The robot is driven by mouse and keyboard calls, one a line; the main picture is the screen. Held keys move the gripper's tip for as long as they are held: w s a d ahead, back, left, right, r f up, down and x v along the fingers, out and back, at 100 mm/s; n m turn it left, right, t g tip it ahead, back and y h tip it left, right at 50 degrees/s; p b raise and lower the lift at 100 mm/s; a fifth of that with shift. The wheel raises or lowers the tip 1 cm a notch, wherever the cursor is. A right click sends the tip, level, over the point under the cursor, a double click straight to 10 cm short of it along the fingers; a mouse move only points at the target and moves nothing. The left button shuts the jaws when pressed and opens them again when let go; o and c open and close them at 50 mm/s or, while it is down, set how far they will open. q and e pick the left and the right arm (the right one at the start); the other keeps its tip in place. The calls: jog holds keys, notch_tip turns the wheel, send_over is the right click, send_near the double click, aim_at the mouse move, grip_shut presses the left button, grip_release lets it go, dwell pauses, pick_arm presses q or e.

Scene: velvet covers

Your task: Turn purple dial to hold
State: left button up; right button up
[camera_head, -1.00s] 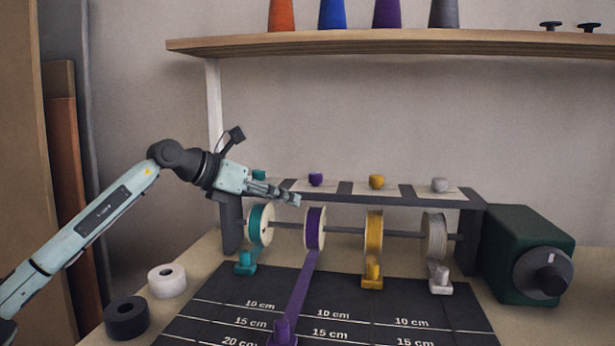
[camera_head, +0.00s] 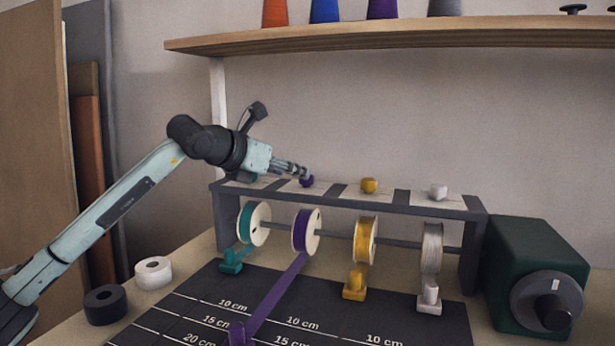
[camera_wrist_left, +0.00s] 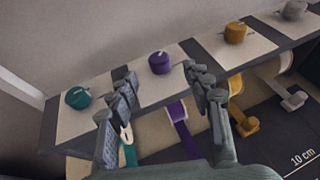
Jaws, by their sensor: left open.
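The purple dial (camera_head: 307,182) sits on a pale plate on top of the grey spool rack (camera_head: 390,205). It also shows in the left wrist view (camera_wrist_left: 160,63), ahead of and between the open fingers. My left gripper (camera_head: 299,173) is open and empty at the dial, partly covering it in the head view; contact cannot be told. A purple spool (camera_head: 304,232) hangs below, its purple ribbon (camera_head: 276,288) running forward over the dark mat to a purple clip (camera_head: 239,333). Any dial markings are too small to read. My right gripper is out of view.
Yellow (camera_head: 369,185) and white (camera_head: 438,191) dials stand to the right; a teal dial (camera_wrist_left: 78,98) is at left in the wrist view. A shelf (camera_head: 400,38) with cones hangs above. A green box (camera_head: 535,270) with a crank stands right. Two tape rolls lie left.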

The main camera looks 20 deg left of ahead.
pick_arm(q)
jog(key=p+x, duration=0.1)
jog(key=x, duration=0.7)
jog(key=shift+a+r+p, duration=0.1)
jog(key=shift+p, duration=0.2)
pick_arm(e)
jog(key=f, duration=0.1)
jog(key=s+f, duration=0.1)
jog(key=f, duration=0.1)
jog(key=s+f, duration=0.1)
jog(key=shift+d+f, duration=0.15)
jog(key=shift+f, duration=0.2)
pick_arm(q)
jog(key=shift+c, duration=0.5)
grip_shut()
